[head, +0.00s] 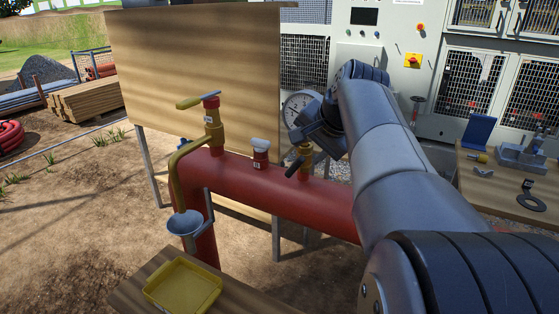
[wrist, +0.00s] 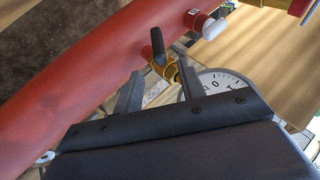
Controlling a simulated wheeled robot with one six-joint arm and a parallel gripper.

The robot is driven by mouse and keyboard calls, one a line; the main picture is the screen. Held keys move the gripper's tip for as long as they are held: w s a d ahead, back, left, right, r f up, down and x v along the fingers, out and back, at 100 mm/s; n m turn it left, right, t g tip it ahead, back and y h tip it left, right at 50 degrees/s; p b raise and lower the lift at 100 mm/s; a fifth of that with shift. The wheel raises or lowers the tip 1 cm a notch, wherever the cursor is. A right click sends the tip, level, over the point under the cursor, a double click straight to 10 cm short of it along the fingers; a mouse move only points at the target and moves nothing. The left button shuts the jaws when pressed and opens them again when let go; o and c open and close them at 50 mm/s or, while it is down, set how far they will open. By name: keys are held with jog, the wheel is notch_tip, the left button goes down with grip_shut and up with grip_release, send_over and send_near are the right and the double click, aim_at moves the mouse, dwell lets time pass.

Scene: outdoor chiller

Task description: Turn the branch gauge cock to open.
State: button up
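The branch gauge cock (head: 304,153) is a brass fitting on top of the red pipe, with a dark lever (head: 292,169) slanting down to the left. In the wrist view its brass body (wrist: 171,70) and black lever (wrist: 158,42) show just beyond my fingertips. The white round gauge (head: 298,105) stands above the cock; its dial (wrist: 218,83) is partly hidden behind my gripper in the wrist view. My gripper (wrist: 160,68) is open, its two fingers apart on either side of the brass body. Whether a finger touches the cock I cannot tell.
The red pipe (head: 255,176) carries a capped white-topped fitting (head: 260,153) and a brass valve with a yellow lever (head: 201,101). A funnel (head: 184,224) and yellow tray (head: 183,287) are at front left. A wooden panel (head: 200,75) stands behind, a workbench (head: 500,195) at right.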

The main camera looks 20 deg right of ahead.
aim_at(296, 166)
jog(key=x, duration=1)
jog(key=shift+a+f, duration=0.1)
jog(key=shift+c, duration=0.2)
grip_shut()
